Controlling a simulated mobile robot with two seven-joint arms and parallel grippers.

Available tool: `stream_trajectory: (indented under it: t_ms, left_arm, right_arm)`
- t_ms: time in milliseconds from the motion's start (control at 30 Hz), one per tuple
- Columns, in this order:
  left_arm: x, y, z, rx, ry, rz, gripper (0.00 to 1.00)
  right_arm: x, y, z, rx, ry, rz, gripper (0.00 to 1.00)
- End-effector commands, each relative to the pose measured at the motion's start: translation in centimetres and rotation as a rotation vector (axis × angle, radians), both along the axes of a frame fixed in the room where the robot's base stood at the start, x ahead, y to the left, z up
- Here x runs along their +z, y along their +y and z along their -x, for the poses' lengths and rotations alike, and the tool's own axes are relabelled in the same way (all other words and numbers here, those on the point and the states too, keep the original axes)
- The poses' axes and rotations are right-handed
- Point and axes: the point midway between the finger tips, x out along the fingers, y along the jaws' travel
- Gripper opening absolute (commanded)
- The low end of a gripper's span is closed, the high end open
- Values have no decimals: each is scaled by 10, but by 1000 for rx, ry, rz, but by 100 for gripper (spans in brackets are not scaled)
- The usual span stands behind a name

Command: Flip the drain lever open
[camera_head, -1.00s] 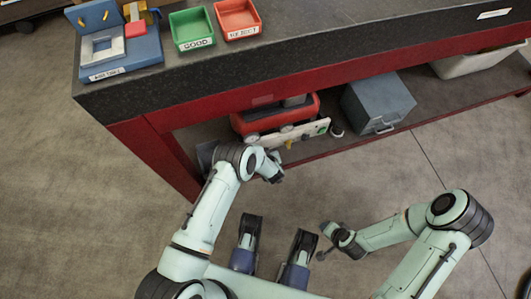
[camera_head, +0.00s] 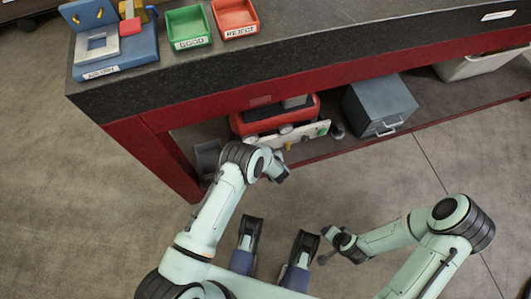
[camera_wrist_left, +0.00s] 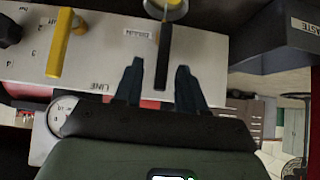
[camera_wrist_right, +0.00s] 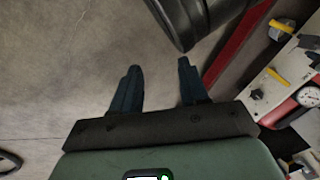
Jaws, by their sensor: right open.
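The white panel (camera_wrist_left: 110,60) fills the left wrist view, with its lettering upside down. The black lever (camera_wrist_left: 164,60) beside the DRAIN label (camera_wrist_left: 137,34) lies between the two fingers of my left gripper (camera_wrist_left: 158,72), which is open with a finger on each side. I cannot tell whether either finger touches it. In the head view my left gripper (camera_head: 278,172) is low in front of the bench shelf, and the lever is hidden by the arm. My right gripper (camera_wrist_right: 158,70) is open and empty above the floor; the head view shows it at right (camera_head: 326,246).
A yellow lever (camera_wrist_left: 60,42) is on the same panel, left of the black one, with a gauge (camera_wrist_left: 62,115) nearby. A dark WASTE bin (camera_wrist_left: 270,40) is close on the right. The red machine (camera_head: 270,120) and a grey box (camera_head: 380,105) sit on the shelf.

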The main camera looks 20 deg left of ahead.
Motion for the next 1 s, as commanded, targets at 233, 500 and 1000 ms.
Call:
stream_trajectory:
  t_ms: [233, 500, 1000]
  left_arm:
    - [1, -2, 3, -1, 3, 1, 40]
    - [36, -21, 28, -3, 2, 2, 40]
    - [93, -53, 76, 0, 0, 0, 40]
  right_arm:
    - [2, 0, 0, 1, -2, 0, 44]
    - [27, 11, 5, 19, 1, -20, 44]
    - [53, 32, 47, 64, 114, -76, 44]
